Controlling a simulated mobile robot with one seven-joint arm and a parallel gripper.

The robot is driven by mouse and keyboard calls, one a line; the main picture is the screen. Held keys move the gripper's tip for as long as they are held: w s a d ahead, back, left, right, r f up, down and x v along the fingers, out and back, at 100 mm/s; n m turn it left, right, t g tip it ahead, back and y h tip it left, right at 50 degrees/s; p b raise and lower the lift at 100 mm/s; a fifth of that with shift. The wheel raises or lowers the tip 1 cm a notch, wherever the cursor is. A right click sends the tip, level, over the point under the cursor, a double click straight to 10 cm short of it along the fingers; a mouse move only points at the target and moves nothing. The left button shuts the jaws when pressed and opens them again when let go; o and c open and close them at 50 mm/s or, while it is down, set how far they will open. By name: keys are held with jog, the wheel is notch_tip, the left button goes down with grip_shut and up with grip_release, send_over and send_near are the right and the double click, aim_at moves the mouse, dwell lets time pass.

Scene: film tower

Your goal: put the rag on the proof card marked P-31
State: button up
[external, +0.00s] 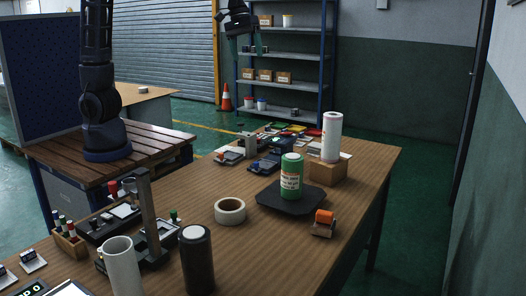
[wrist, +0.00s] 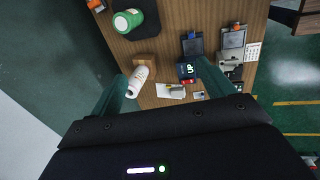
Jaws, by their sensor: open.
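My gripper (external: 247,48) is open and empty, raised high beyond the far end of the table in the external view. Its two green fingers are spread apart in the wrist view (wrist: 164,75). I cannot pick out the rag for certain in either view. No P-31 marking is readable. A white card or sheet (wrist: 162,91) lies near the table's edge in the wrist view, with a small pale object (wrist: 177,91) on or beside it; I cannot tell what that object is.
A green labelled roll (external: 291,176) stands upright on a black plate (external: 274,203). A white roll (external: 331,138) stands on a wooden block (external: 327,172). A tape ring (external: 229,211), an orange-topped item (external: 324,222) and dark cylinder (external: 197,262) occupy the table. Shelving (external: 281,88) stands behind.

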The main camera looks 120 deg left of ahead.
jog(key=s+d+r+m+t, duration=0.1)
jog(key=s+d+r+m, duration=0.2)
jog(key=s+d+m, duration=1)
jog(key=s+d+f+m, duration=0.2)
jog(key=s+d, duration=0.3)
jog(key=s, duration=0.3)
jog(key=s+d+f+m+t, duration=0.1)
jog(key=s+d+f+m, duration=0.1)
jog(key=s, duration=0.7)
jog(key=d+f, duration=0.1)
jog(key=d, duration=0.1)
jog(key=shift+s+d+f+m, duration=0.25)
jog(key=shift+s+d+m, duration=0.05)
jog(key=shift+d, duration=0.05)
